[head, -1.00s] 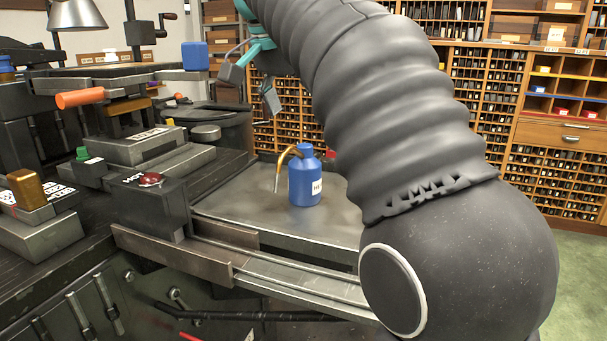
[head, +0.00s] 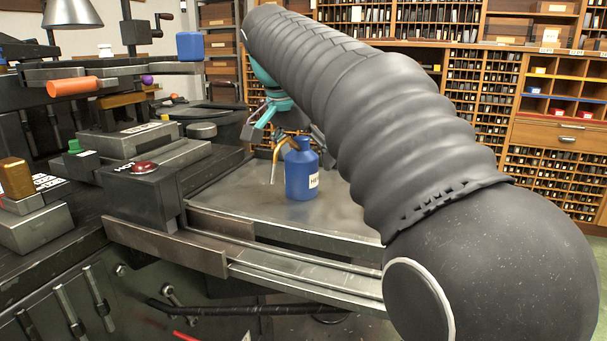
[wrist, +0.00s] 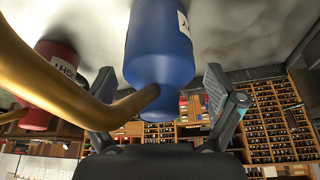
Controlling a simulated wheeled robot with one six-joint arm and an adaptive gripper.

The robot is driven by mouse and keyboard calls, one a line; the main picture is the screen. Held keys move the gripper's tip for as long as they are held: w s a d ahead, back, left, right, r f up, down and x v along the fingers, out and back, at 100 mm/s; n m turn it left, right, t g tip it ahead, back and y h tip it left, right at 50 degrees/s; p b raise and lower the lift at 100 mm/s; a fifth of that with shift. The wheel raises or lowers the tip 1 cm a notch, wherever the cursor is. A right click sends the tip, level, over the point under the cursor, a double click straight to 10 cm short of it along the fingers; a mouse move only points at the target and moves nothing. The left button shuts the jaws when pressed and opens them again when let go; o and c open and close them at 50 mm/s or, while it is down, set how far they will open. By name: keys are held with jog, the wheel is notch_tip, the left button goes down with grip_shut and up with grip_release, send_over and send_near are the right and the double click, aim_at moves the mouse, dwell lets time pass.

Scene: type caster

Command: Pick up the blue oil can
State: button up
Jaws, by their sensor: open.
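The blue oil can (head: 301,175) stands upright on the grey metal tray (head: 240,206), with a white label and a brass spout (head: 276,160) bending down to the left. My gripper (head: 275,131) is open, above and behind the can's top in the head view, partly hidden by the can. In the wrist view, the blue can (wrist: 160,45) appears upside down, with my open fingers (wrist: 155,90) to either side of its top. The spout (wrist: 50,75) passes in front of the left finger. I cannot tell whether the fingers touch the can.
A red can (wrist: 52,85) with its own spout stands near the blue one in the wrist view. The dark press with an orange handle (head: 73,87) and a box with a red button (head: 143,168) are left of the tray. Type cabinets (head: 460,100) line the back.

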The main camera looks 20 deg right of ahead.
jog(key=c, duration=1.4)
jog(key=shift+r, duration=0.1)
jog(key=shift+c, duration=0.2)
notch_tip(320, 180, up, 4)
jog(key=shift+f+p, duration=0.1)
jog(key=shift+p, duration=0.55)
jog(key=s+d+r, duration=0.4)
jog(key=s+r, duration=0.3)
jog(key=s, duration=0.3)
jog(key=shift+s+d, duration=0.35)
jog(key=shift+s, duration=0.05)
